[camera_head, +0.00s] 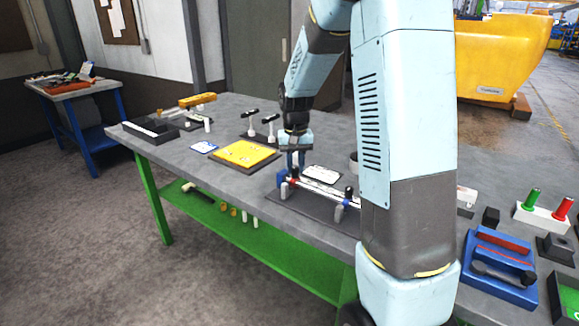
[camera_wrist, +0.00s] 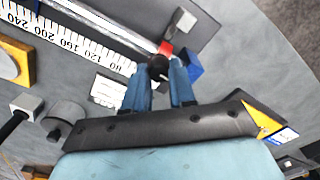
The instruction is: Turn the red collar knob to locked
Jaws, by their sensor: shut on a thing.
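The red collar knob (camera_wrist: 158,68) shows in the wrist view as a dark round top with a red part (camera_wrist: 166,48) just beyond it. My gripper (camera_wrist: 160,75) is shut on this knob, one blue finger on each side. In the head view my gripper (camera_head: 295,166) points down at the left end of a rail fixture (camera_head: 322,190). A small bit of red shows below the fingertips there. The fingers hide part of the knob, and I cannot read any locked mark.
A white numbered scale (camera_wrist: 92,43) runs along the rail. A blue block (camera_wrist: 190,63) sits beside the right finger. In the head view, a yellow plate (camera_head: 245,152) lies left of the fixture, and another dark knob (camera_head: 348,191) stands toward its right end.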

